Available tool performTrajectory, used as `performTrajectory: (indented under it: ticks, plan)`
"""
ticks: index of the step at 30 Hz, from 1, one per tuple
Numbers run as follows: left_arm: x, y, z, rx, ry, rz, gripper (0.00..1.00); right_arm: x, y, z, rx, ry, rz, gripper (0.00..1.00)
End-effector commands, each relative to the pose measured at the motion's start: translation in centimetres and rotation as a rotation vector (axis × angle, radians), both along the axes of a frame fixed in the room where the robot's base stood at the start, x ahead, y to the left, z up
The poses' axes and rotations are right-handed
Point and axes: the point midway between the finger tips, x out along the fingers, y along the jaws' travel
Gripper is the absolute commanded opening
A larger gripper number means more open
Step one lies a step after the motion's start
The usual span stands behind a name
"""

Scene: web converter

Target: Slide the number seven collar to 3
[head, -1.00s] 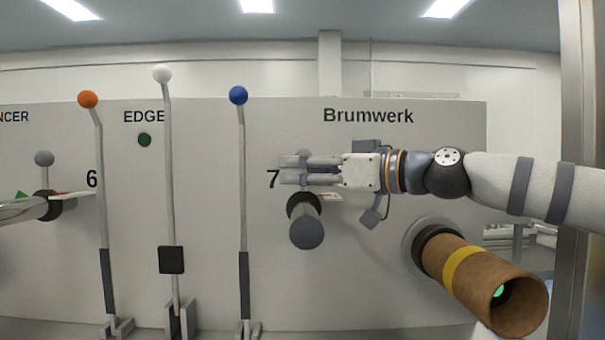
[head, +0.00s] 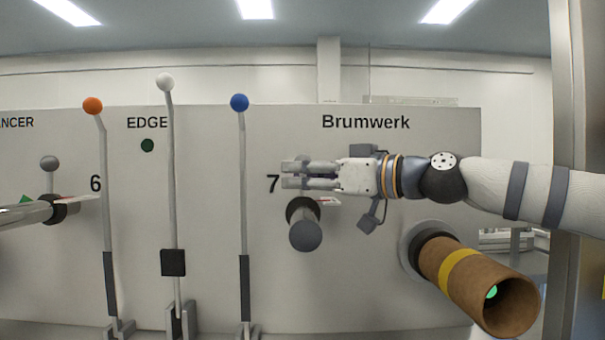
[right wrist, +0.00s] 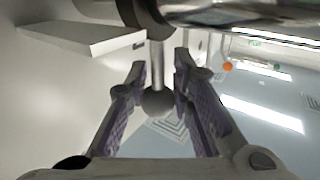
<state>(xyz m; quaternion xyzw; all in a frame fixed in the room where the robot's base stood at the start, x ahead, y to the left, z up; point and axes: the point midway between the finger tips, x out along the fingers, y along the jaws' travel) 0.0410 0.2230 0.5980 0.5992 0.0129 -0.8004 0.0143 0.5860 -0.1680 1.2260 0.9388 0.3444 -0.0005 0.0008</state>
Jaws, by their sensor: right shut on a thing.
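The number seven collar (head: 301,209) is a dark ring on a shaft with a round grey end (head: 305,236), below the "7" on the grey panel. A stem with a ball knob (right wrist: 158,102) joins the collar, whose dark body (right wrist: 143,16) shows at the top of the right wrist view. My right gripper (head: 287,176) reaches in from the right above the collar. My left gripper is out of view.
The number 6 collar (head: 56,207) and its knob are at far left. Levers with orange (head: 93,106), white (head: 165,82) and blue (head: 239,102) balls stand left of the seven. A brown tube (head: 470,268) juts out below my right arm. A metal post is at right.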

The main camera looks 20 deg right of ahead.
Motion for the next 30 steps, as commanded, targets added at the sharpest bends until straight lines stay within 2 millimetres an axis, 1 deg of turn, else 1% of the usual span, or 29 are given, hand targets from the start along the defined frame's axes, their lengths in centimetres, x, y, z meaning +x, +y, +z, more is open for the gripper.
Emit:
performTrajectory:
  ticks: [1, 2, 3, 5, 13, 16, 20, 24, 27, 30]
  plan:
    - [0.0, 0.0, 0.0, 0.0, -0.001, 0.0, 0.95, 0.0, -0.1, 0.2, 0.001, -0.003, -0.002, 0.0]
    - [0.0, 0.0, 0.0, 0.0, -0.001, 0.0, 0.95, 0.0, -0.1, 0.2, 0.001, -0.003, -0.002, 0.24]
    - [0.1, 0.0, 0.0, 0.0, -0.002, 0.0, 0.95, 0.0, -0.1, 0.2, 0.001, -0.003, -0.002, 0.33]
    - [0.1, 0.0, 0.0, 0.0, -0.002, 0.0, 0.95, 0.0, -0.1, 0.2, 0.001, -0.003, -0.002, 0.46]
    - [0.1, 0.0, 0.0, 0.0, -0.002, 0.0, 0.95, 0.0, -0.1, 0.2, 0.001, -0.003, -0.002, 0.46]
    - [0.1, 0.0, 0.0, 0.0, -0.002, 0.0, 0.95, -0.6, -0.7, 0.3, 0.002, -0.005, -0.003, 0.46]
    - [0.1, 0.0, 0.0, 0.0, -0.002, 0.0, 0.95, -3.0, -2.7, 0.4, 0.004, -0.007, -0.003, 0.46]
    - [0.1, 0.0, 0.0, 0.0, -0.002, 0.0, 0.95, -6.1, -5.2, 0.4, 0.006, -0.008, -0.003, 0.46]
    - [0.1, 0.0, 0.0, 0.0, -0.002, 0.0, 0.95, -7.8, -6.6, 0.3, 0.005, -0.008, -0.002, 0.46]
    - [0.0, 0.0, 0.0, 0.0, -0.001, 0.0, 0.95, -8.7, -7.4, 0.2, 0.005, -0.005, 0.0, 0.46]
